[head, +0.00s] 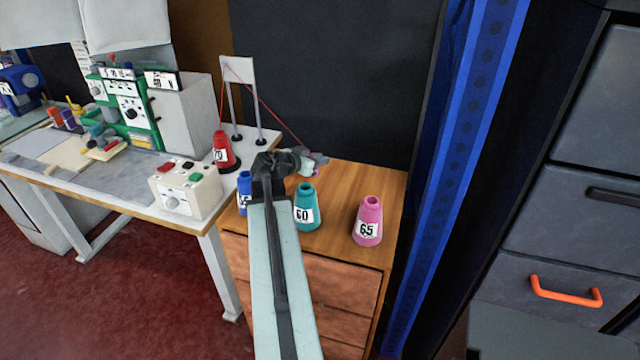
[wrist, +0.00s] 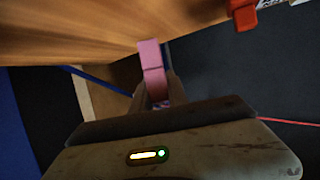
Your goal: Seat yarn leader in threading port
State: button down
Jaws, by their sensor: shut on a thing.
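My gripper (head: 308,163) is above the back of the wooden cabinet top in the head view. In the wrist view my gripper (wrist: 160,90) is shut on a pink tab-like piece (wrist: 152,65), which appears to be the yarn leader. The piece sticks out beyond the fingertips. A thin red yarn (head: 270,117) runs from the white thread stand (head: 238,70) down to near my gripper. A red line also crosses the right of the wrist view (wrist: 290,121). I cannot make out the threading port in either view.
Teal cone 60 (head: 306,208), pink cone 65 (head: 368,222) and a partly hidden blue cone (head: 244,190) stand on the cabinet (head: 340,185). Red cone 70 (head: 222,152) and a white button box (head: 186,190) are on the table. A green-fronted machine (head: 130,110) stands behind.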

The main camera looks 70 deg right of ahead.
notch_tip(320, 180, down, 5)
jog(key=b, duration=0.3)
jog(key=shift+b, duration=0.4)
jog(key=shift+r, duration=0.2)
jog(key=shift+f, duration=0.15)
jog(key=c, duration=1.3)
grip_release()
